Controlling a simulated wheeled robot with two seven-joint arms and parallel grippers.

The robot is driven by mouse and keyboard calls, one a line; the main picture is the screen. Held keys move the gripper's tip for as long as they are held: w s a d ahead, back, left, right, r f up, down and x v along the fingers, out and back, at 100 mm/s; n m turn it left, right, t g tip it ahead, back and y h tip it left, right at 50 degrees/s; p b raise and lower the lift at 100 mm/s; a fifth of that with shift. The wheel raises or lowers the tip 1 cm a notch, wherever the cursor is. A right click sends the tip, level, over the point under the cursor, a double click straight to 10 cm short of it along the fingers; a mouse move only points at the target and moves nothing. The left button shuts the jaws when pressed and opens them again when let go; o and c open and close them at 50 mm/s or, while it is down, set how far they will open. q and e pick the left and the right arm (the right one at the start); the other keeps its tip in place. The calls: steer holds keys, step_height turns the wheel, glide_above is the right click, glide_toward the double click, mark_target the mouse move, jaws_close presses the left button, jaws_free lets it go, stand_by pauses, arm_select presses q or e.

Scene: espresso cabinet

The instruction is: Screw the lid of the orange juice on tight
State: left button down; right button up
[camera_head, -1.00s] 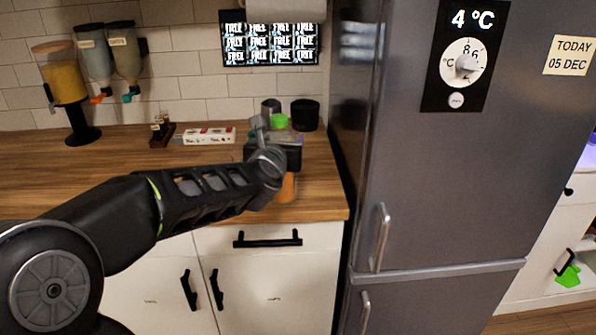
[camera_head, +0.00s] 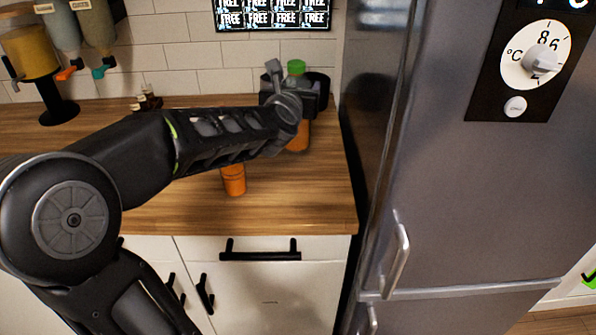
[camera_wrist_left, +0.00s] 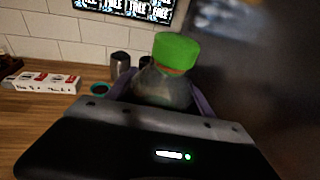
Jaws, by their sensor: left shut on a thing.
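The orange juice bottle (camera_head: 299,137) is upright over the back right of the counter. Its green lid (camera_head: 296,68) sits on the neck, above my left gripper (camera_head: 302,100). My left gripper is shut around the bottle's upper part and hides its middle. In the left wrist view the green lid (camera_wrist_left: 176,50) is on top of the clear upper bottle (camera_wrist_left: 163,87), with a thin orange band under it. I cannot tell how tight the lid is, or whether the bottle's base touches the counter. My right gripper is not in view.
A small orange container (camera_head: 233,181) stands on the counter (camera_head: 300,205) below my left forearm. The fridge (camera_head: 470,190) is close on the right. Dispensers (camera_head: 35,60) stand at the back left. A grey metal cup (camera_wrist_left: 120,66) and a white box (camera_wrist_left: 42,83) stand behind the gripper.

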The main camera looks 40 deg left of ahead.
arm_select(q)
steer(key=shift+r, duration=0.15)
step_height(320, 180, down, 5)
steer(key=shift+f+b, duration=0.15)
steer(key=shift+b, duration=0.3)
steer(key=shift+f, duration=0.55)
steer(key=shift+f, duration=1.9)
